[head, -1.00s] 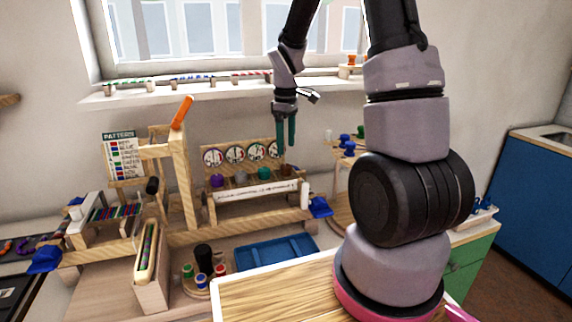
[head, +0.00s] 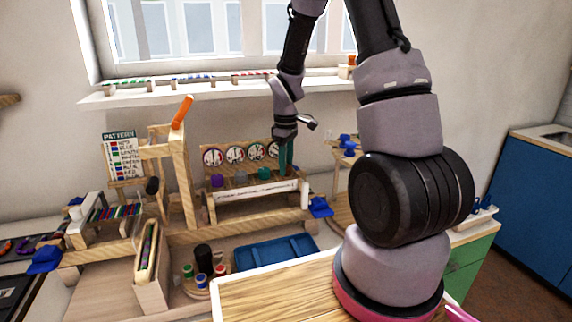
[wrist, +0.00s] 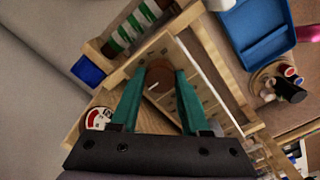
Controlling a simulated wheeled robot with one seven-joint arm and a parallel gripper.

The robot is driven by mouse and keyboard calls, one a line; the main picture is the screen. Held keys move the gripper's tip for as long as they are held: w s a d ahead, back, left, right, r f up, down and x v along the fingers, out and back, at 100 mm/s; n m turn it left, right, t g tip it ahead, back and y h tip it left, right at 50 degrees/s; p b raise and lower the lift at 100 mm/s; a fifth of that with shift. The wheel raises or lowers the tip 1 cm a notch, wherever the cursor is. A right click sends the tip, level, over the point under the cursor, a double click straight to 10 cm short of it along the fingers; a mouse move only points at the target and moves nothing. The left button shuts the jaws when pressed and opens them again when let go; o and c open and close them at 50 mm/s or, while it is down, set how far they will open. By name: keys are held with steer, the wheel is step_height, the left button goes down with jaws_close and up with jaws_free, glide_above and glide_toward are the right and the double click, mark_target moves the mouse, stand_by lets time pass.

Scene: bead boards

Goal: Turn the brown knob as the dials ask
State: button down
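The brown knob (wrist: 159,75) shows in the wrist view between the tips of my gripper (wrist: 160,80), with a pale mark on it. The two teal fingers stand apart on either side of the knob; I cannot tell whether they touch it. White dials (head: 235,154) stand in a row on the wooden board behind the knobs. One dial (wrist: 98,118) shows in the wrist view; the pointers are too small to read.
A purple knob (head: 217,180), a grey knob (head: 241,178) and a teal knob (head: 264,173) stand left of my gripper. A white labelled strip (head: 250,193) runs in front. A blue tray (head: 275,251) lies nearer. A wooden frame with an orange-tipped post (head: 181,112) stands left.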

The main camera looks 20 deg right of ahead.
steer(key=shift+m, duration=0.3)
steer(key=shift+m, duration=3)
steer(key=shift+c, duration=1.9)
jaws_free()
step_height(320, 180, up, 11)
